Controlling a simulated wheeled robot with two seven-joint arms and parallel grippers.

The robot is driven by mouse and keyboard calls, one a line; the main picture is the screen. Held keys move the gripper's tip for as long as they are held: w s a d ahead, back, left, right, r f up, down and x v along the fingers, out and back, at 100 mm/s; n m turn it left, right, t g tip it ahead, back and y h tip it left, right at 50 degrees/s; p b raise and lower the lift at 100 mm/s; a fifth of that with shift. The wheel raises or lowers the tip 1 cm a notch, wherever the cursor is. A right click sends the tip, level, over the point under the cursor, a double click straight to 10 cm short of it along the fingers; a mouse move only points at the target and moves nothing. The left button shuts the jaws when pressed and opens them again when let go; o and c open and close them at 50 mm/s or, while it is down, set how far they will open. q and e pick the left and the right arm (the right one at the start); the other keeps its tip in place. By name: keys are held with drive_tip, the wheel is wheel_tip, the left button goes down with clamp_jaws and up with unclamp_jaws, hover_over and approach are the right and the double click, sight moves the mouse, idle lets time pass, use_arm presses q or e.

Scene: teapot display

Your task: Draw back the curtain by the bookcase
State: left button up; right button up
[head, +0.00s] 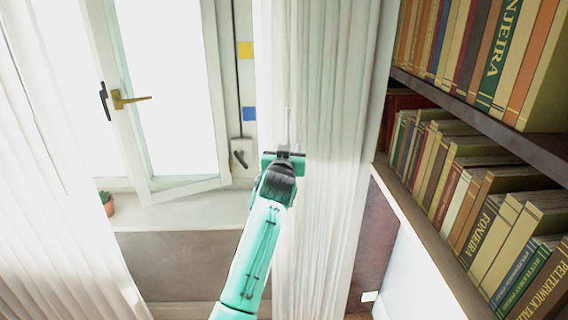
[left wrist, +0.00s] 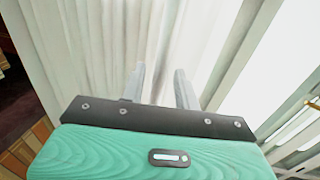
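The white pleated curtain (head: 330,130) by the bookcase hangs beside the right edge of the window. My left gripper (head: 287,125) is raised at the curtain's left edge, its fingers pointing up. In the left wrist view the two fingers (left wrist: 160,80) stand apart, with pale curtain cloth (left wrist: 85,45) in front of and beside them. I cannot tell whether cloth lies between the fingers or only behind them. My right gripper is not in view.
A bookcase (head: 450,125) full of books stands close to the curtain's right. A window sash (head: 150,90) with a brass handle (head: 130,99) stands ajar at left. A second white curtain (head: 50,200) hangs at far left. A small potted plant (head: 107,203) is on the sill.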

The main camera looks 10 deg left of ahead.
use_arm(q)
drive_tip(key=s+b, duration=0.3)
drive_tip(key=s, duration=1)
drive_tip(key=shift+d, duration=0.3)
